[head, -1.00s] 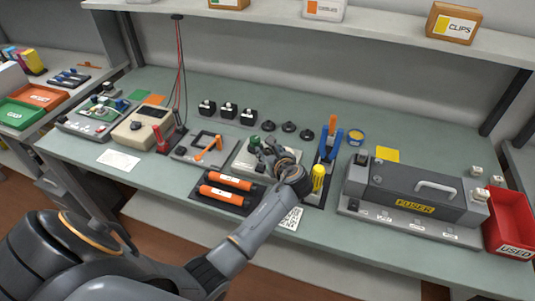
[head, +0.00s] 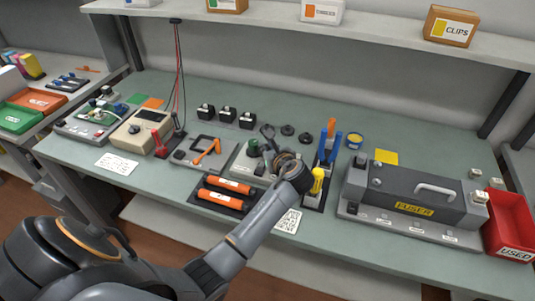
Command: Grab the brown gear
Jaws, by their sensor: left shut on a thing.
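My left gripper (head: 267,133) is above the light grey block with the green knob (head: 253,147), near the middle of the bench. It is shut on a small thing. The thing is mostly hidden by the dark fingers, and I cannot make out its colour or shape. I cannot pick out a brown gear for certain anywhere in this view. A brownish ring shows at my left wrist, behind the fingers. My right gripper is not in view.
Two dark round knobs (head: 296,132) stand behind the gripper. Orange rollers (head: 225,192) lie in a black tray in front. A tool holder (head: 328,155) stands close on the right, then the fuser unit (head: 415,195) and red bin (head: 508,222). Free bench lies behind.

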